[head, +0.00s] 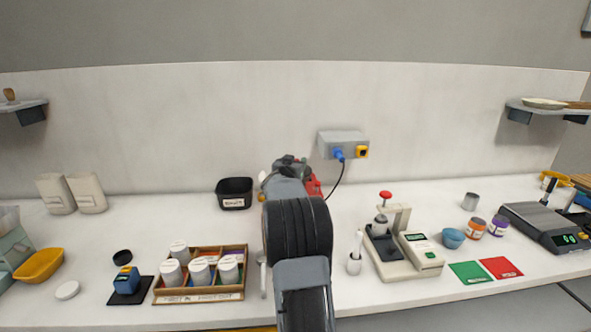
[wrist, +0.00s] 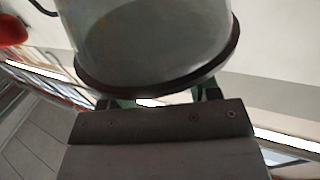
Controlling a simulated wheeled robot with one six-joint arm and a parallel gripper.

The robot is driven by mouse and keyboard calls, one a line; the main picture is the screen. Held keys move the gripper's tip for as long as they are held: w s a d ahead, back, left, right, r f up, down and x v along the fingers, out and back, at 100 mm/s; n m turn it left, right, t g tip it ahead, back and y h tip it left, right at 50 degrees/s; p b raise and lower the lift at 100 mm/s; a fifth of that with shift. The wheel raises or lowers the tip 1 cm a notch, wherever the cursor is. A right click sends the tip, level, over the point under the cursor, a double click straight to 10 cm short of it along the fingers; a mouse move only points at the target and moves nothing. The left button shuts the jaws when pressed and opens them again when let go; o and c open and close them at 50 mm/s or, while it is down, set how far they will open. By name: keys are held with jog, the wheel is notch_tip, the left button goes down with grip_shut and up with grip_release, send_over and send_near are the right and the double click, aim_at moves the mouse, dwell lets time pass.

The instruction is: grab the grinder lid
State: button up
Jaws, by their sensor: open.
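A large clear, cup-like piece with a dark rim (wrist: 150,40), which looks like the grinder lid, fills the top of the wrist view. My gripper (wrist: 158,98) is open, with its two dark fingertips just at the near side of that rim. I cannot tell whether they touch it. In the head view my gripper (head: 288,163) is at the back of the counter, mostly hidden by my arm. A red object (head: 314,187), possibly the grinder, shows partly behind my arm; the lid cannot be made out there.
A black bin (head: 234,194) stands left of my arm. A wall socket box (head: 343,145) with a blue plug and cable is to the right. A wooden rack of white jars (head: 200,291) is at front left, a press on a scale-like base (head: 404,258) at right.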

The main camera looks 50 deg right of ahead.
jog(key=shift+w+d, duration=0.2)
jog(key=shift+d, duration=0.25)
jog(key=shift+c, duration=0.4)
jog(key=c, duration=0.9)
